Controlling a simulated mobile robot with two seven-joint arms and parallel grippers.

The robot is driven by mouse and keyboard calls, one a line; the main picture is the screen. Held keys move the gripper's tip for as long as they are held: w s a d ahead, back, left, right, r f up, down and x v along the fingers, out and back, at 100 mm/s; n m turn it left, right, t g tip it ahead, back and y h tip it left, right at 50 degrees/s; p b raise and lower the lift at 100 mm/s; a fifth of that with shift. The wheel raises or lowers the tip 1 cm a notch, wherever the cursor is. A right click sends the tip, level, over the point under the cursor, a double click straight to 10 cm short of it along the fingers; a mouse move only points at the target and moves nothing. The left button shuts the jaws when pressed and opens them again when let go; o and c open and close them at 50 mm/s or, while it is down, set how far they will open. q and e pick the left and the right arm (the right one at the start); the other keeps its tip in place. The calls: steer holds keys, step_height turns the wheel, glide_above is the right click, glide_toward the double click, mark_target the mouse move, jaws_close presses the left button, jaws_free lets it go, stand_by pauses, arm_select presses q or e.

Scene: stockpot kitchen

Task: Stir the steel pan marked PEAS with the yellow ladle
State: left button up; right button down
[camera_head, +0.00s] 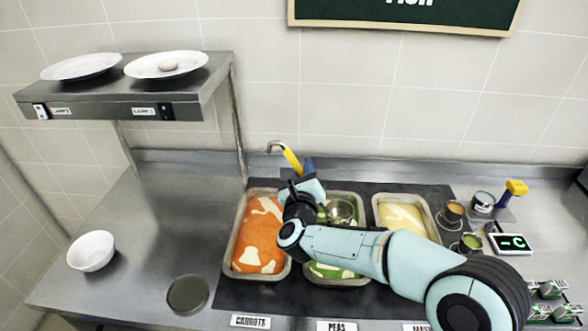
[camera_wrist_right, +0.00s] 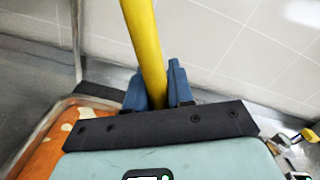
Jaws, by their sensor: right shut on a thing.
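The steel pan marked PEAS (camera_head: 365,218) is the middle of three pans, with green and pale contents; my right arm hides much of it. Its PEAS label (camera_head: 337,326) is at the front edge. My right gripper (camera_head: 303,172) is above the far side of the pans, its blue fingers shut on the yellow ladle handle (camera_head: 291,159). The handle also rises between the fingers in the right wrist view (camera_wrist_right: 143,45). My left gripper is out of view.
The CARROTS pan (camera_head: 232,250) is left and a pale-filled pan (camera_head: 432,222) right. Small cups (camera_head: 453,211), a scale (camera_head: 511,243) and green-white packets (camera_head: 551,289) stand farther right. A shelf (camera_head: 190,100) with plates and a white bowl (camera_head: 91,250) are left. The left counter is mostly clear.

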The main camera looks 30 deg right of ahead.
arm_select(q)
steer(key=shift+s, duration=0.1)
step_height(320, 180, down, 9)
steer(key=b, duration=1)
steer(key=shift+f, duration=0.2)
arm_select(e)
step_height(320, 180, down, 10)
steer(key=shift+a, duration=0.15)
